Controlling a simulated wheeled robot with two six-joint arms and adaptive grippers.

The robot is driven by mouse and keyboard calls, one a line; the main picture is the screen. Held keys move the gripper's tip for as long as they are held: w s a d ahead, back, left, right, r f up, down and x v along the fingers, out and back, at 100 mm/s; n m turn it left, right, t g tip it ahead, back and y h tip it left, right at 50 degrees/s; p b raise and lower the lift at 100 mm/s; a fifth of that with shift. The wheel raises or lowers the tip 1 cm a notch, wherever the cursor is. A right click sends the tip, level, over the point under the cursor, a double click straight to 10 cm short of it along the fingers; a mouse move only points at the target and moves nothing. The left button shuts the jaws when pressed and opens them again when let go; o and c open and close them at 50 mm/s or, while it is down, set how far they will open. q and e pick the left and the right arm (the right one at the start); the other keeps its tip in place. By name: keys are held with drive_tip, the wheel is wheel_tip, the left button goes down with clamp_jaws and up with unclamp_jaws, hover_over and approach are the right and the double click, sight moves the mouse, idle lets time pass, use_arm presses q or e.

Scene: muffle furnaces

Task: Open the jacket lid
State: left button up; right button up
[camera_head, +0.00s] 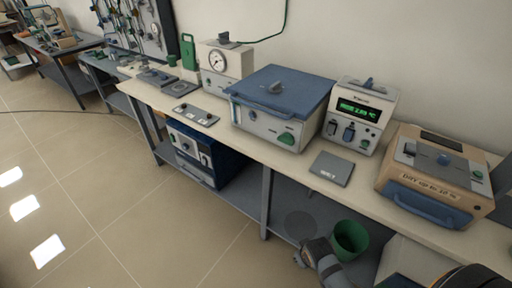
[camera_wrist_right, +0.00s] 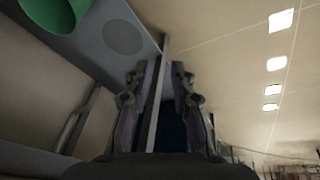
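A white box-shaped unit (camera_head: 262,128) stands on the bench in the middle of the head view. A blue lid (camera_head: 301,89) with a grey knob on top lies closed over it. A blue handle bar runs along its front edge, and a green oval sits on the front face. My right gripper (camera_head: 308,251) is low in front of the bench, below and apart from the lid. In the right wrist view its two fingers (camera_wrist_right: 159,74) stand apart with nothing between them. The lid is not in that view. My left gripper is not in view.
A green-display unit (camera_head: 356,116) stands right of the box, and a gauge unit (camera_head: 226,66) stands left. A grey plate (camera_head: 332,168) lies in front. A beige device (camera_head: 437,177) is at right. A green bin (camera_head: 350,239) stands below the bench, near my right gripper.

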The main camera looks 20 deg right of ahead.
drive_tip(key=w+r+n+t+b, duration=0.2)
drive_tip(key=w+r+b, duration=0.1)
drive_tip(key=w+r, duration=0.25)
drive_tip(key=n+t+h, duration=0.1)
drive_tip(key=n+t, duration=1.3)
drive_tip(key=n, duration=0.1)
approach(259, 108)
drive_tip(key=w+b, duration=0.1)
drive_tip(key=w, duration=0.2)
drive_tip(key=w+b, duration=0.1)
drive_tip(key=w, duration=0.2)
drive_tip(key=w+d, duration=0.1)
drive_tip(key=w, duration=0.3)
drive_tip(key=shift+r+b, duration=0.3)
drive_tip(key=shift+b, duration=0.1)
drive_tip(key=shift+w+r, duration=0.15)
drive_tip(key=shift+w, duration=0.25)
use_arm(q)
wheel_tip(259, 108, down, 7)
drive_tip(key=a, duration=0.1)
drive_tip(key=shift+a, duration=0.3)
use_arm(e)
clamp_jaws()
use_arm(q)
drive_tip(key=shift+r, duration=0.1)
